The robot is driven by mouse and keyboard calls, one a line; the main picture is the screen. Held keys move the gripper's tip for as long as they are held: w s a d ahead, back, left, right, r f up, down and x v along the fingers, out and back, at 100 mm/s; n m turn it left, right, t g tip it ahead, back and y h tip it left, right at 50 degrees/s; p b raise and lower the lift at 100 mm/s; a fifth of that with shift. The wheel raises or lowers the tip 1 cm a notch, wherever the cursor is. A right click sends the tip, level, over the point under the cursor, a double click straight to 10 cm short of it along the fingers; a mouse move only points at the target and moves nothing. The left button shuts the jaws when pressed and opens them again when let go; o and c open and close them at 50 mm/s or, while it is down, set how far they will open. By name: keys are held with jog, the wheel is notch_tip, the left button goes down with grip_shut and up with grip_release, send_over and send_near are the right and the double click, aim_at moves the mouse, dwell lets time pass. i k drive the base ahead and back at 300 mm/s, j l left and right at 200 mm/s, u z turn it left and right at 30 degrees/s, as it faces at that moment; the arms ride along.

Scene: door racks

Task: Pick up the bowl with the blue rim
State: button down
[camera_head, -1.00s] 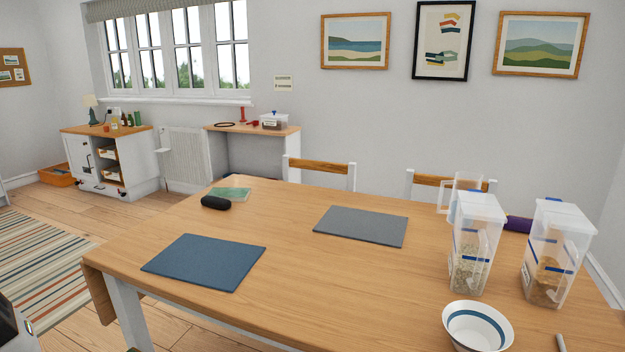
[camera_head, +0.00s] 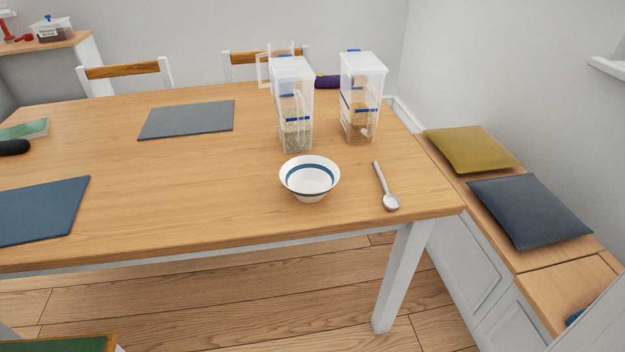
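A white bowl with a blue band around its inside near the rim (camera_head: 310,178) stands upright on the wooden dining table (camera_head: 180,205), near its front edge and towards the right end. It looks empty. Nothing touches it. My gripper is not in view in the head camera, so its state is hidden.
A spoon (camera_head: 385,187) lies right of the bowl. Clear cereal containers (camera_head: 295,105) (camera_head: 361,98) stand behind it. Placemats (camera_head: 187,119) (camera_head: 38,209) lie to the left. A bench with cushions (camera_head: 530,209) runs along the right wall.

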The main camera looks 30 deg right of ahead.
aim_at(310, 178)
jog(key=z, duration=1.6)
jog(key=k+j+z, duration=0.15)
jog(key=z, duration=0.15)
jog(key=k+j+z, duration=0.2)
jog(key=z, duration=0.15)
jog(key=k+j, duration=0.2)
